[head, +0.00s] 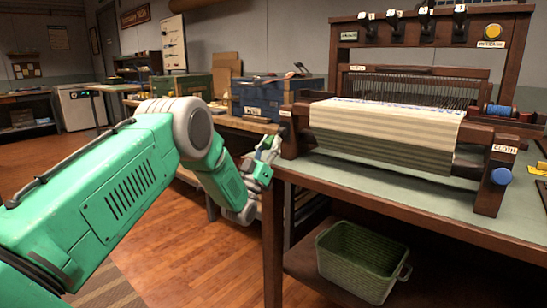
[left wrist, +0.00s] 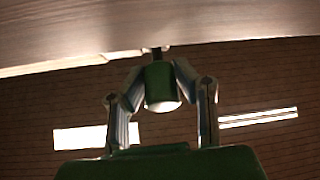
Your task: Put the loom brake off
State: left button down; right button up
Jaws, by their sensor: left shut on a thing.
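The wooden loom (head: 400,125) stands on the table at the right, with a pale roll of cloth across its front and a blue knob (head: 501,176) at its right side. My left gripper (head: 267,150) is at the left side of the loom, by the table's front left corner. In the left wrist view its fingers (left wrist: 162,88) are closed around a green handle with a pale end (left wrist: 160,92). I cannot tell from the frames whether this handle is the loom brake. A thin rod tops it at the dark wood edge. My right gripper is not in view.
The loom table (head: 340,188) has a green top. A green basket (head: 362,262) sits on its lower shelf. A blue chest (head: 262,100) and a green chest (head: 183,86) stand behind my left arm. Wooden floor (head: 185,250) is open at the lower left.

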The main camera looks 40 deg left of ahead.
pick_arm(q)
jog(key=shift+a+f+t+y+b, duration=0.2)
jog(key=shift+f+t+y+b, duration=0.15)
jog(key=shift+f+b, duration=0.35)
jog(key=shift+d+r, duration=0.1)
